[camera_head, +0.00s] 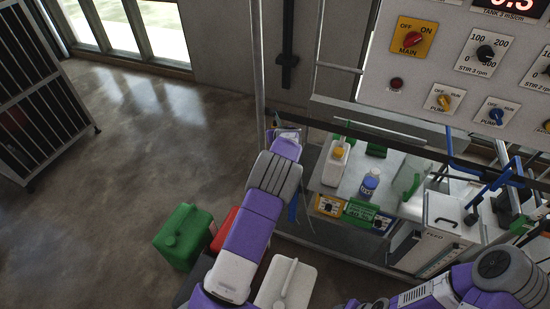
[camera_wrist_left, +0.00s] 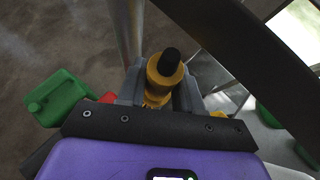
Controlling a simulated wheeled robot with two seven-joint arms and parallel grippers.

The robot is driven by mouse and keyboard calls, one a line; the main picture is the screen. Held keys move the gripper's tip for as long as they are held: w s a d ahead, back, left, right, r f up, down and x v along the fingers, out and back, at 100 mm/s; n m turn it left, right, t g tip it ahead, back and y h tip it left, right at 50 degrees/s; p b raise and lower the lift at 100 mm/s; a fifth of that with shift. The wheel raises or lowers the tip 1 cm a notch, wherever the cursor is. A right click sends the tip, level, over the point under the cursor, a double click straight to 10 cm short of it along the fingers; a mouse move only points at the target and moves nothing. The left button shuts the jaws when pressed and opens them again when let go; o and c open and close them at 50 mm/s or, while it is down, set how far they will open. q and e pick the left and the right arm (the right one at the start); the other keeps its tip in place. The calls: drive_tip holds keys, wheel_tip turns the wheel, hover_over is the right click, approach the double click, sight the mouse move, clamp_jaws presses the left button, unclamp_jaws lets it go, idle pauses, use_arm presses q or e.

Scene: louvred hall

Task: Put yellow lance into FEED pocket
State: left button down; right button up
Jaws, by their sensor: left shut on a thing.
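My left gripper (camera_wrist_left: 160,92) is shut on the yellow lance (camera_wrist_left: 158,92), a stout yellow piece with a black tip (camera_wrist_left: 170,60), in the left wrist view. The lance stands between the two grey fingers; its lower part is hidden. In the head view my left arm reaches up to the left end of the bench, near a metal post, and the lance cannot be made out there. My right gripper is out of view; only part of that arm shows at the lower right.
A green can (camera_head: 182,236) stands on the floor. A control panel (camera_head: 455,60) overhangs the bench.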

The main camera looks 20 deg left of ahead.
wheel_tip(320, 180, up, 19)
drive_tip(key=p, duration=1.8)
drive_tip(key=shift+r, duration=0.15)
